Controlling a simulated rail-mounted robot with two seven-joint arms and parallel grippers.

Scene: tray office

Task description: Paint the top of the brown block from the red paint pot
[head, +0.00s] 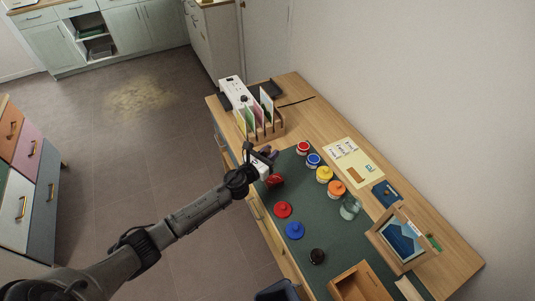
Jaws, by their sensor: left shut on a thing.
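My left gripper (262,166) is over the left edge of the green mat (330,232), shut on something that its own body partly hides. A bright red piece (276,180) shows at its fingertips; I cannot tell its full shape. A small dark purple-brown thing (269,152) lies just beyond the gripper. The red paint pot (303,148) stands at the mat's far end, apart from the gripper. I cannot clearly make out the brown block. My right gripper is not in view.
Blue (314,160), yellow (325,174) and orange (337,188) pots stand in a row, then a glass jar (350,207). A wooden box (345,288) and framed picture (402,240) stand nearer me.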

